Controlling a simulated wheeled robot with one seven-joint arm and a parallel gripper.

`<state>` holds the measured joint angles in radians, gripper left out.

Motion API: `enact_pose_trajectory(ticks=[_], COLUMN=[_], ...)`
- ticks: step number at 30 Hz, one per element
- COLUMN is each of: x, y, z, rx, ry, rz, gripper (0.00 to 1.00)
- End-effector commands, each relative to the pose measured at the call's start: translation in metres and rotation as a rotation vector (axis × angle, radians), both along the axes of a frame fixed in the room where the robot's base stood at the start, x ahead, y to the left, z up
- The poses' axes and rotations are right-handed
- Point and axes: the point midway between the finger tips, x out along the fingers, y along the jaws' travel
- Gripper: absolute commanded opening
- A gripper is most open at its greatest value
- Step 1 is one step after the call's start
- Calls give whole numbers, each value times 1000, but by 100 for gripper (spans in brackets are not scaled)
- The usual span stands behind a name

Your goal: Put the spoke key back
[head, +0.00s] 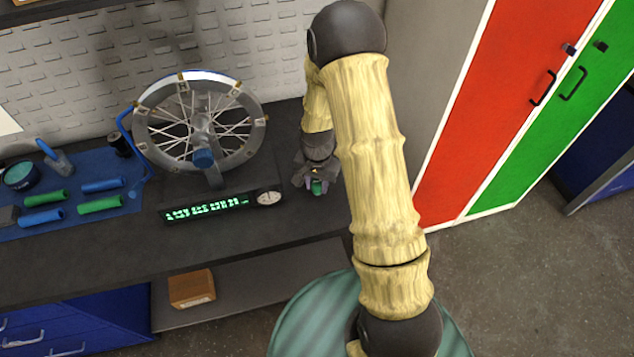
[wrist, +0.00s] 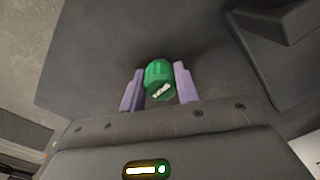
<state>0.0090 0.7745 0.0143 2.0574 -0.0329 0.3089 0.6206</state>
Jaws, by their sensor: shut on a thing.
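A small green rounded piece with ribbed sides and a pale mark on its end, which looks like the spoke key (wrist: 159,80), sits between the two lavender fingers of my gripper (wrist: 160,88). My gripper is shut on it. In the head view the green piece (head: 319,187) shows at the tip of my gripper (head: 318,184), over the right part of the dark bench (head: 290,238), to the right of the display unit. I cannot tell its height above the bench.
A spoked wheel in a stand (head: 203,158) stands left of my gripper, behind a green-lit display (head: 205,208) with a dial (head: 268,198). A blue mat (head: 125,212) with green and blue grips lies further left. Red (head: 505,100) and green (head: 560,110) lockers stand right.

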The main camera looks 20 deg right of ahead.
Motion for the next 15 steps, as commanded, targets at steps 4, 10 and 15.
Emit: enact_pose_trajectory(ticks=[4, 10, 15], x=[0, 0, 0], y=[0, 0, 0], z=[-3, -3, -3], rx=[0, 1, 0], ry=[0, 1, 1], rz=[0, 0, -1], gripper=[0, 53, 53])
